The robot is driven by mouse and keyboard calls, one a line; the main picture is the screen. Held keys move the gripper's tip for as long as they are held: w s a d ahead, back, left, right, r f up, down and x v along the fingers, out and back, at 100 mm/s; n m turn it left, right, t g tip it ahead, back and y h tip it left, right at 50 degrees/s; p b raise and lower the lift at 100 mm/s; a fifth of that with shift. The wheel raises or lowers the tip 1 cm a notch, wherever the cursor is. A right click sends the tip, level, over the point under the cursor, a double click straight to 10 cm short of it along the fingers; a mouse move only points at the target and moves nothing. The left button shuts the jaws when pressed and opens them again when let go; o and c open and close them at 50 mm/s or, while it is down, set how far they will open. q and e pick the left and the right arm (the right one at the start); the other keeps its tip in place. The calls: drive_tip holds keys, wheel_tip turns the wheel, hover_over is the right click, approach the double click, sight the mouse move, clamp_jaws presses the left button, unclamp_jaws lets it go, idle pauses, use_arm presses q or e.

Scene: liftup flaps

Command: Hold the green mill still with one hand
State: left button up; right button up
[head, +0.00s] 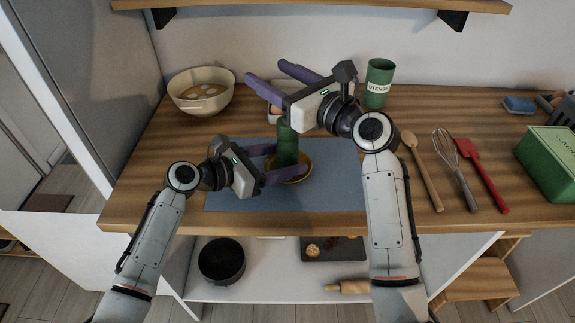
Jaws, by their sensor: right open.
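The green mill (287,147) stands upright in the middle of the counter, by a shallow yellow-brown dish (296,178) on a blue-grey mat (335,190). My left gripper (291,160) reaches in from the left, low on the mill, with one purple finger on its far side and one on its near side; it appears shut on the mill. My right gripper (267,73) is open and empty above and behind the mill, its fingers pointing to the upper left. Its near finger and body cover part of the area around the mill's top.
A wooden spoon (423,172), whisk (456,169), red spatula (482,175) and green box (549,163) lie to the right. A shelf (310,5) hangs above.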

use_arm(q)
drive_tip(key=v, duration=1.2)
drive_tip(key=shift+s, duration=0.1)
idle(0.4)
